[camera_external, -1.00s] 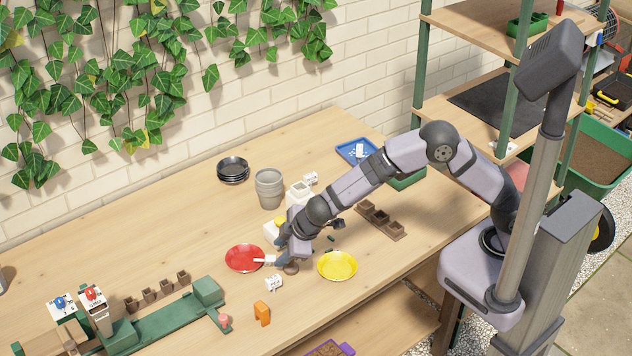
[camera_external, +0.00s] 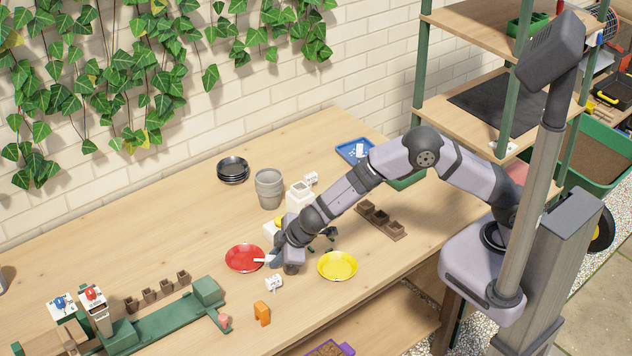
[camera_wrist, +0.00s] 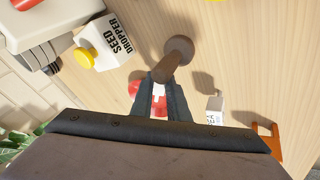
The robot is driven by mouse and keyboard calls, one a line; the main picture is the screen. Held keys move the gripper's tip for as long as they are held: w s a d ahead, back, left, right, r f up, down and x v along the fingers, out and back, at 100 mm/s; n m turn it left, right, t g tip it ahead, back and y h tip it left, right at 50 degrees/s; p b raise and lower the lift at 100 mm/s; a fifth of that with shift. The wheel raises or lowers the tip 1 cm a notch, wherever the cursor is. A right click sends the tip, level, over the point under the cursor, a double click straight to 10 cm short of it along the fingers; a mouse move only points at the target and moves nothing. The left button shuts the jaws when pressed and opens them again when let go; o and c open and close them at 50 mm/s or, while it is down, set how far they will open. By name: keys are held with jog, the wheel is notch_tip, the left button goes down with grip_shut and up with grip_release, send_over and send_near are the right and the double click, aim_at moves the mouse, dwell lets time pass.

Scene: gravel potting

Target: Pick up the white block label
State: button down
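A small white label piece (camera_external: 262,260) lies at the right edge of the red saucer (camera_external: 240,257) in the external view. In the wrist view a white piece (camera_wrist: 158,93) shows between my fingers, over the red saucer (camera_wrist: 135,88). My gripper (camera_external: 276,259) is low, just right of the saucer; in the wrist view (camera_wrist: 163,82) its two fingers are apart with a gap between them. A brown round-ended tool (camera_wrist: 178,48) shows beyond the fingertips; I cannot tell whether they touch it. The saucer is partly hidden by the fingers.
A small white printed block (camera_external: 274,283) and an orange piece (camera_external: 262,313) stand in front. A yellow saucer (camera_external: 338,265) is to the right. The white seed dropper (camera_wrist: 107,42) is close by. Grey pots (camera_external: 269,188) and black saucers (camera_external: 233,170) stand behind.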

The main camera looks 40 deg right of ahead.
jog(key=shift+r, duration=0.1)
notch_tip(320, 180, up, 10)
jog(key=b, duration=0.1)
dwell(0.6)
